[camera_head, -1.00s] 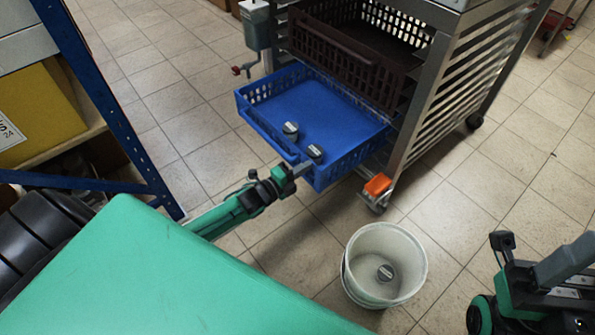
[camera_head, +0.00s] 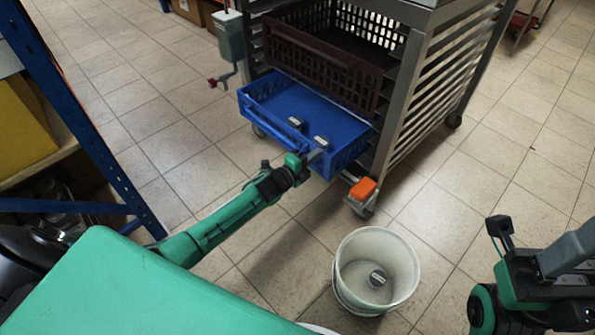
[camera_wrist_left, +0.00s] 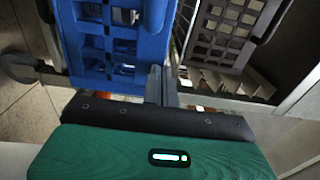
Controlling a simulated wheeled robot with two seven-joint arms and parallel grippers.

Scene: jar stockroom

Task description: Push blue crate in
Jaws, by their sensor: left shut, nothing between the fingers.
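The blue crate (camera_head: 262,101) sits low in the metal rack and sticks out of its front by part of its depth. Two small dark jars with pale lids, a rear jar (camera_head: 294,122) and a front jar (camera_head: 321,142), are in it near its front side. My left gripper (camera_head: 317,154) is shut and empty, with its fingertips at the crate's front wall; I cannot tell if they touch. In the left wrist view the crate's slotted wall (camera_wrist_left: 113,45) is right beyond the shut fingers (camera_wrist_left: 161,85). My right gripper is at the right edge, its fingertips not clearly visible.
A dark brown crate (camera_head: 322,70) sits above the blue one in the rack (camera_head: 432,60). A white bucket (camera_head: 346,290) with a jar (camera_head: 377,278) inside stands on the floor in front. An orange block (camera_head: 363,189) is by the rack's front caster. A blue-framed shelf stands at left.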

